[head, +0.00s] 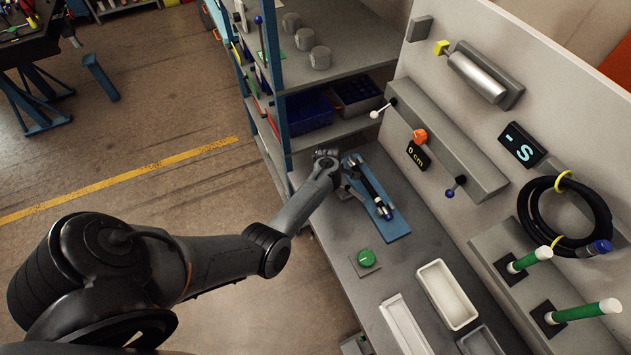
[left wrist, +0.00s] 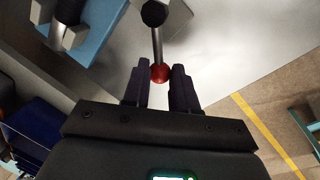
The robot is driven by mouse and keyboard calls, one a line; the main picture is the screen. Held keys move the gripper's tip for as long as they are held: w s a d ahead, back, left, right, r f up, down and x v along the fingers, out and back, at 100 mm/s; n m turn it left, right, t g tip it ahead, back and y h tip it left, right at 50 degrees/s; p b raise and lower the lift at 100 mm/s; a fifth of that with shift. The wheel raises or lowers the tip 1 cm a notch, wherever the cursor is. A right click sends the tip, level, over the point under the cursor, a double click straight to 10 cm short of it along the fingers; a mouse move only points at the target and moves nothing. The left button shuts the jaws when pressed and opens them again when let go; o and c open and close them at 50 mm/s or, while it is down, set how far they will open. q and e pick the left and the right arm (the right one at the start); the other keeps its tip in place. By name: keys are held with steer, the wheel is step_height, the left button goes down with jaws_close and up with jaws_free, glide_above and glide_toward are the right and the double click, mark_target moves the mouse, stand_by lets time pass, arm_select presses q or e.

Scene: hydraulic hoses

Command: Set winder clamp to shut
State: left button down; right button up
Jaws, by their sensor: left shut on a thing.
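My left gripper (head: 338,178) is low over the back of the grey bench, beside the blue plate (head: 397,228). In the left wrist view its fingers (left wrist: 160,84) are shut on the red ball (left wrist: 160,73) at the end of a thin metal lever (left wrist: 157,42). The lever runs to a black round pivot (left wrist: 153,13), which looks like part of the winder clamp. The clamp body is mostly outside the left wrist view. In the head view my arm hides the lever. My right gripper is not in view.
A grey bar (head: 450,140) with levers and a coiled black hose (head: 565,215) are on the right.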

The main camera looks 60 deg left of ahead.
arm_select(q)
steer(key=shift+s+d+r+n+p, duration=0.1)
steer(key=shift+s+d+n+p, duration=0.15)
steer(key=shift+n, duration=0.25)
steer(key=shift+s+d+r+n+p, duration=0.1)
steer(key=shift+d+n+p, duration=0.15)
steer(key=shift+n, duration=0.25)
steer(key=shift+s+d+f+n+y, duration=0.1)
steer(key=shift+s+d+n+y, duration=0.2)
steer(key=shift+n, duration=0.6)
steer(key=shift+s+d+f+n+g, duration=0.15)
steer(key=shift+d+n, duration=0.15)
steer(key=shift+n, duration=0.25)
steer(key=shift+s+d+r+n+g, duration=0.15)
steer(key=shift+d+n, duration=0.1)
steer(key=shift+n, duration=0.3)
steer(key=shift+s+d+f+n+y, duration=0.15)
steer(key=shift+d+n+y, duration=0.2)
steer(key=shift+n, duration=0.65)
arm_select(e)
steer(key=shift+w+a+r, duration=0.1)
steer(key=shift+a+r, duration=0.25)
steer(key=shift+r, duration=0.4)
arm_select(q)
steer(key=shift+d, duration=0.1)
steer(key=c, duration=0.9)
jaws_free()
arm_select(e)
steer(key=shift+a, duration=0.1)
